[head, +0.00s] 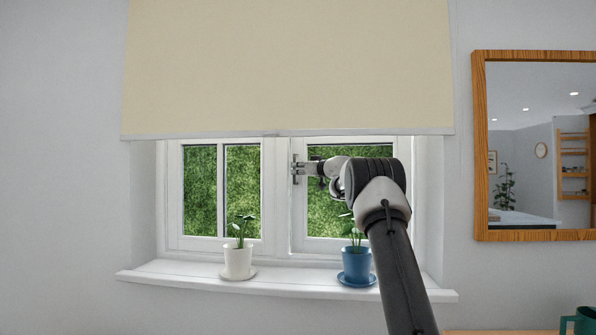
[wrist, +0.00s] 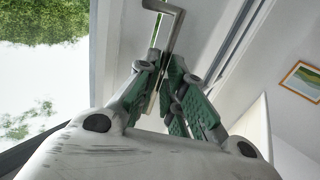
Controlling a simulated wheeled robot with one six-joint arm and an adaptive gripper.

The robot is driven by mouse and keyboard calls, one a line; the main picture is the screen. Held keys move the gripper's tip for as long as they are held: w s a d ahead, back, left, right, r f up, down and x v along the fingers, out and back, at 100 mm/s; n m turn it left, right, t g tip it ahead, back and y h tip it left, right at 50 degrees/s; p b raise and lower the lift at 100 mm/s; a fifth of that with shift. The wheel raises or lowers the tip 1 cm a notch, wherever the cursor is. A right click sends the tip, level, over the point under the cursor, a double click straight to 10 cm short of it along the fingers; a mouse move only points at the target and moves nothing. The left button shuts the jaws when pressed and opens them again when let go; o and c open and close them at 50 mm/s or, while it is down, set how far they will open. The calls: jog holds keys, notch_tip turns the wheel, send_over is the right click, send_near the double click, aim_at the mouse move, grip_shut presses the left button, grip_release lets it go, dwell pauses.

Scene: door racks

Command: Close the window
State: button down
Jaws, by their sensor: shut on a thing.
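The white window (head: 268,205) has two panes with green hedge outside. My gripper (head: 303,171) is at the window's middle upright, at the left edge of the right pane. In the wrist view, my gripper (wrist: 158,85) has its green-padded fingers shut on a metal window handle (wrist: 172,12), whose bent end sticks out beyond the fingertips. A white window frame (wrist: 108,45) runs beside it. My arm hides much of the right pane. I cannot tell how far the right pane stands from its frame.
A white potted plant (head: 238,262) and a blue potted plant (head: 356,265) stand on the sill (head: 180,276), the blue one close to my arm. A cream blind (head: 285,65) hangs over the window top. A wood-framed mirror (head: 479,150) is on the right wall.

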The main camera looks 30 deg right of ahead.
jog(key=s+a, duration=0.1)
jog(key=s+n+y, duration=0.1)
jog(key=s, duration=0.1)
jog(key=s+a+y, duration=0.1)
jog(key=s, duration=0.1)
jog(key=shift+s+a+f+g, duration=0.15)
jog(key=shift+a+g, duration=0.15)
jog(key=shift+g, duration=0.1)
jog(key=c, duration=1.5)
grip_release()
jog(key=shift+s+a, duration=0.1)
jog(key=shift+a, duration=0.05)
jog(key=v, duration=1.2)
